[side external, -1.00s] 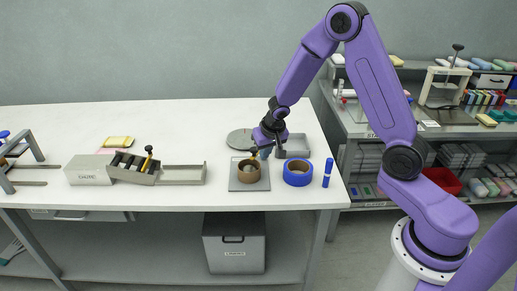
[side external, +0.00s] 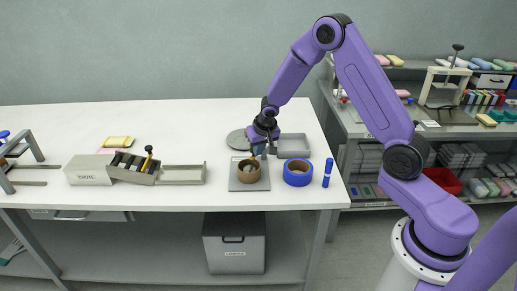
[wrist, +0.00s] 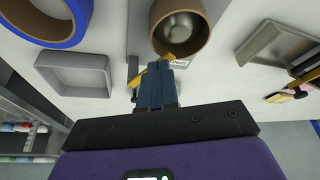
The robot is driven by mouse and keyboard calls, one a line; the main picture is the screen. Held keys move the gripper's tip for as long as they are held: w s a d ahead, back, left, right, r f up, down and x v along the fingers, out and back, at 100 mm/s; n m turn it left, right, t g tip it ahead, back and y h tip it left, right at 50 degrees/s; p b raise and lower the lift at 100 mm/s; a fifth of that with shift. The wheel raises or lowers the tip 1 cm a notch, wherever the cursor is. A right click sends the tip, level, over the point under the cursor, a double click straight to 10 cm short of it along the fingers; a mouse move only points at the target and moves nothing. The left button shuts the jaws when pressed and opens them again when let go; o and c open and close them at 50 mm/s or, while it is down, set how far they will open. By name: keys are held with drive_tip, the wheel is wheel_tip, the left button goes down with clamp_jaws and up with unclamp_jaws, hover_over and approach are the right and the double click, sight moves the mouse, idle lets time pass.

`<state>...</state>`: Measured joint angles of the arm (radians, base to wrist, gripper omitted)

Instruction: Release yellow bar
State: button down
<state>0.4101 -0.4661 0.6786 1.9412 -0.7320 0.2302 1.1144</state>
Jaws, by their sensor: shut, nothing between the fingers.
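My gripper (side external: 258,152) is at the back right of the brown tape roll (side external: 249,171), low over the table. In the wrist view its blue fingers (wrist: 157,82) are shut together with nothing between them. A narrow yellow piece (wrist: 136,80), likely the yellow bar, shows at both sides of the fingertips, beside the brown roll (wrist: 183,28). The fingers hide its middle, and I cannot tell what it rests on. The brown roll stands on a grey plate (side external: 235,184) and has a round metal core inside.
A blue tape roll (side external: 297,173) and a blue marker (side external: 328,172) are to the right. A grey tray (side external: 295,142) and a grey disc (side external: 238,140) lie behind. A long grey tray (side external: 183,175) and a black-and-yellow handle (side external: 149,158) are to the left.

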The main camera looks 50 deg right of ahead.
drive_tip(key=shift+a, duration=0.1)
idle(0.3)
drive_tip(key=shift+w+a+m, duration=0.1)
drive_tip(key=shift+w+m, duration=0.2)
drive_tip(key=shift+m, duration=0.4)
